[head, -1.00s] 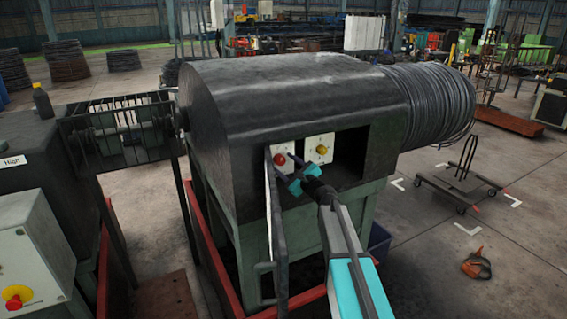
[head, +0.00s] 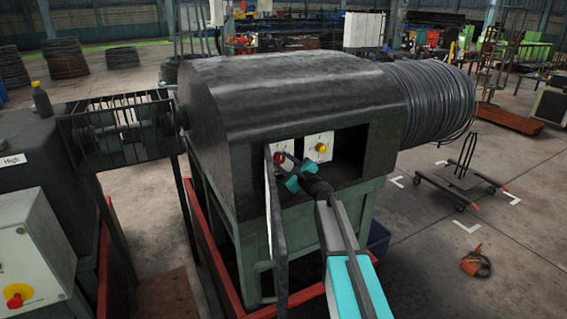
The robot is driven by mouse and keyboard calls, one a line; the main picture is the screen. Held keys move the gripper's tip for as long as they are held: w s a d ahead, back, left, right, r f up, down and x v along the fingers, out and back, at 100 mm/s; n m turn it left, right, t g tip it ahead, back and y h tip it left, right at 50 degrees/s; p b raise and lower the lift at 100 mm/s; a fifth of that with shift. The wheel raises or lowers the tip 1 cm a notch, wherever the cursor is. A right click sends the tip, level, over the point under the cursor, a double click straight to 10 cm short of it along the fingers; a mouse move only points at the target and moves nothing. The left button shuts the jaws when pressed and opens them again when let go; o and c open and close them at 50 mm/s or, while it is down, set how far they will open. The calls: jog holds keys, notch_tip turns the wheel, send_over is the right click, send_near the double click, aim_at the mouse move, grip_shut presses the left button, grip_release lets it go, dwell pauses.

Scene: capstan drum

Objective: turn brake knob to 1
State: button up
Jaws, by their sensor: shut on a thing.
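Two pale control plates sit in the dark recess on the front of the black drum housing (head: 300,85). The left plate (head: 289,147) carries a red knob (head: 279,157), now mostly covered by my gripper. The right plate (head: 311,140) carries a yellow knob (head: 321,147), which shows clearly and is untouched. My gripper (head: 283,159), dark with teal parts, reaches up from the lower right and is shut on the red knob. The fingers hide most of it, and its setting and any numbers on the plate cannot be read.
An open door panel (head: 275,225) stands out just left of the plates, close to my gripper. A red base rail (head: 215,262) runs below. A grey cabinet (head: 32,255) with another red knob (head: 18,294) is at the left. Open floor (head: 430,260) lies to the right.

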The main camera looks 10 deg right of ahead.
jog(key=shift+f+n+b, duration=0.15)
jog(key=shift+n+b, duration=0.25)
jog(key=shift+b, duration=0.45)
jog(key=n+b, duration=0.2)
jog(key=b, duration=0.2)
jog(key=shift+n, duration=0.3)
jog(key=n+b, duration=0.5)
jog(key=b, duration=0.3)
jog(key=shift+n+h, duration=0.3)
jog(key=n+b, duration=0.2)
jog(key=b, duration=0.1)
jog(key=n+b, duration=0.2)
jog(key=b, duration=0.2)
jog(key=shift+r+n+h, duration=0.2)
jog(key=shift+n+h, duration=0.1)
jog(key=n+b, duration=0.3)
jog(key=b, duration=0.1)
jog(key=shift+a+r, duration=0.1)
jog(key=shift+r, duration=0.1)
jog(key=shift+r+n, duration=0.1)
jog(key=shift+n, duration=0.3)
jog(key=o, duration=1.1)
jog(key=shift+c, duration=0.2)
jog(key=shift+s, duration=0.15)
